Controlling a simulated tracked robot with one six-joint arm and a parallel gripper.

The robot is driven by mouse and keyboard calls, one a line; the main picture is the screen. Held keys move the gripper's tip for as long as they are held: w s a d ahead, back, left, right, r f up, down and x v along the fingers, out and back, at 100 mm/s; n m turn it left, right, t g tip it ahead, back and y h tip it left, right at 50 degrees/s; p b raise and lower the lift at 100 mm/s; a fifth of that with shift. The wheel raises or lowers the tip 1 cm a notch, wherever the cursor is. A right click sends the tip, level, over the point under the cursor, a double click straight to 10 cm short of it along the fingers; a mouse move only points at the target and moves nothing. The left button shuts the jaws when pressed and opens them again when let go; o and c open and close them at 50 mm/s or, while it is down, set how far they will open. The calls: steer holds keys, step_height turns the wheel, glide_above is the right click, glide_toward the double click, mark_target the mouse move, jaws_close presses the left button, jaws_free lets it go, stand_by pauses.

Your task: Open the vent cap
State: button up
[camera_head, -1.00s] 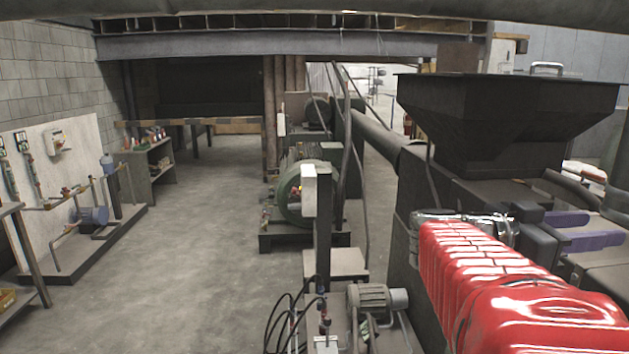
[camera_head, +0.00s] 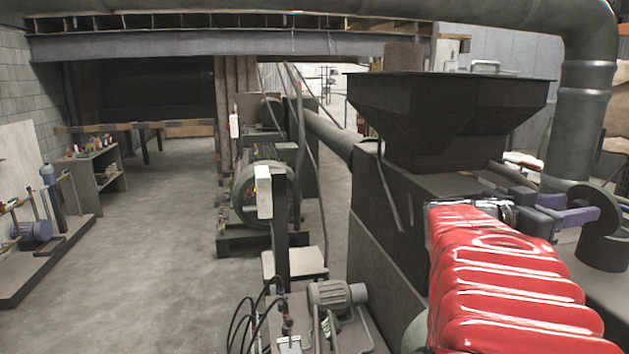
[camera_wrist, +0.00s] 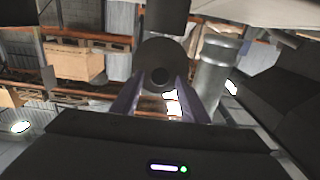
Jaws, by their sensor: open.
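The vent cap (camera_head: 592,200) looks like a dark round disc, standing tilted up above a short dark pipe stub (camera_head: 604,250) at the far right of the head view. In the wrist view the dark disc (camera_wrist: 160,52), with a darker round spot in its middle, lies straight ahead. My gripper (camera_head: 580,209) has purple fingers, spread apart and empty, close to the disc. In the wrist view my gripper (camera_wrist: 160,88) has one finger on each side of the disc's lower part. I cannot tell whether they touch it. The cap's hinge is not clear.
A large dark hopper (camera_head: 450,115) stands left of my arm. A thick grey vertical pipe (camera_head: 575,130) rises behind the disc and is close on the right in the wrist view (camera_wrist: 212,75). Shelves with boxes (camera_wrist: 75,62) stand beyond. The floor (camera_head: 150,260) at left is open.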

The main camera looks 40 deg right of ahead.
steer(key=shift+d, duration=0.15)
jaws_close()
stand_by(0.5)
